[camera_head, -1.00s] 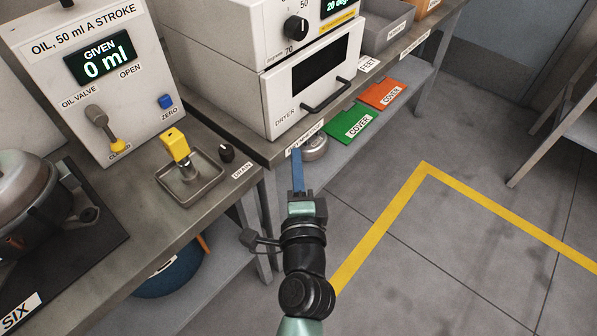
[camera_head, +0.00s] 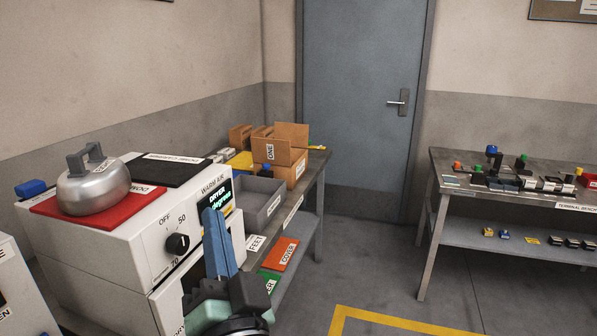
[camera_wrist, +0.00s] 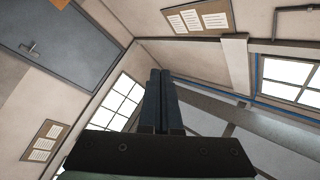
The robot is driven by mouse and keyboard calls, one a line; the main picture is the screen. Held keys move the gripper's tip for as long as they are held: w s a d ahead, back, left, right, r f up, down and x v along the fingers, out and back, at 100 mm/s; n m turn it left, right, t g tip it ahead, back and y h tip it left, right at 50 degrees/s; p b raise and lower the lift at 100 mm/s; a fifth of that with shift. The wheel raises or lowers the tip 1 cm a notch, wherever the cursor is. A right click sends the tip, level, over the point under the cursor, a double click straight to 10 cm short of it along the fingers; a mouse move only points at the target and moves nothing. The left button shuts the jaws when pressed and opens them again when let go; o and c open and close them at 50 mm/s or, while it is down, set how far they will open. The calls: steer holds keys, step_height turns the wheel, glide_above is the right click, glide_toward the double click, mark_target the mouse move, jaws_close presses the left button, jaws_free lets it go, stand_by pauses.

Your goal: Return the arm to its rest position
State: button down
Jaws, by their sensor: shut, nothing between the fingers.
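My gripper (camera_head: 217,240) shows at the bottom of the head view, in front of the dryer (camera_head: 160,250). Its blue fingers point upward and lie together, with nothing between them. The wrist view also shows the shut fingers (camera_wrist: 160,98), aimed up toward the ceiling and upper walls. My gripper hides part of the dryer's front and display. I cannot tell the exact gap between my gripper and the dryer.
Behind are a grey bin (camera_head: 262,205) and cardboard boxes (camera_head: 285,150). A terminal bench (camera_head: 500,235) stands right. The floor between is clear, with a yellow line (camera_head: 390,318).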

steer(key=s+d+r+n+t+h+p, duration=0.1)
steer(key=s+d+r+t+h, duration=0.1)
steer(key=r, duration=0.8)
steer(key=s+d+r+n+t+h+p, duration=0.1)
steer(key=s+d+r+t+h+p, duration=0.1)
steer(key=r, duration=0.8)
steer(key=s+d+r+n+t+h+p, duration=0.2)
steer(key=s+d+r, duration=0.4)
steer(key=r, duration=0.3)
steer(key=shift+s+r+t+h, duration=0.4)
steer(key=shift+s+h, duration=0.25)
steer(key=shift+h, duration=0.15)
